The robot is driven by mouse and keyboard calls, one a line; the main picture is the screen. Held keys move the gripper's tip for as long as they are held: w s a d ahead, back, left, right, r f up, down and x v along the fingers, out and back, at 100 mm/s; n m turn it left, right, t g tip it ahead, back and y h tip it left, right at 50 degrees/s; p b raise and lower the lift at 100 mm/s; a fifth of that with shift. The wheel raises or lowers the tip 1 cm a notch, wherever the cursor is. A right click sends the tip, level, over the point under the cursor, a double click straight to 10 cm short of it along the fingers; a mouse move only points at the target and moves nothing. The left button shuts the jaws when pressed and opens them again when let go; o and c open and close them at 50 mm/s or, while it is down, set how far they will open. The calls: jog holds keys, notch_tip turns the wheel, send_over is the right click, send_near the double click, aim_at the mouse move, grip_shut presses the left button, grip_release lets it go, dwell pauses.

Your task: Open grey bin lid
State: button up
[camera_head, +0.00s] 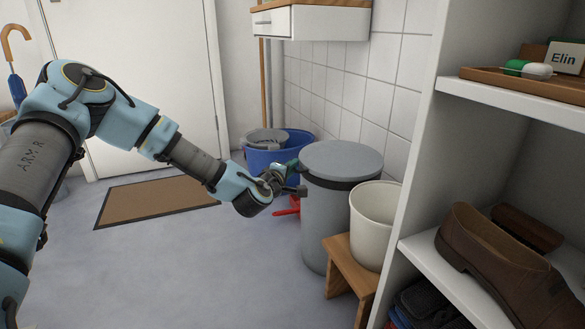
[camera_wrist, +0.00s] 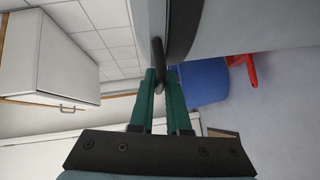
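The grey bin (camera_head: 318,225) stands upright on the floor against the tiled wall. Its round grey lid (camera_head: 341,158) lies flat and closed on top, above a dark rim band. In the wrist view, the lid (camera_wrist: 148,18) and bin body (camera_wrist: 240,18) appear turned sideways. A small dark handle (camera_wrist: 158,58) sticks out from the rim. My gripper (camera_head: 296,170) is at the left side of the bin, at rim height. Its green fingers (camera_wrist: 161,78) are close together around the handle and appear shut on it. The exact contact is hard to see.
A cream bucket (camera_head: 374,222) on a wooden stool (camera_head: 345,262) stands right in front of the bin. A blue tub (camera_head: 262,158) and a red item (camera_head: 288,208) are behind my gripper. A white shelf unit (camera_head: 425,150) bounds the right. Floor is open at left, around a brown mat (camera_head: 155,198).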

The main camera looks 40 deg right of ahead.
grip_shut()
dwell(0.9)
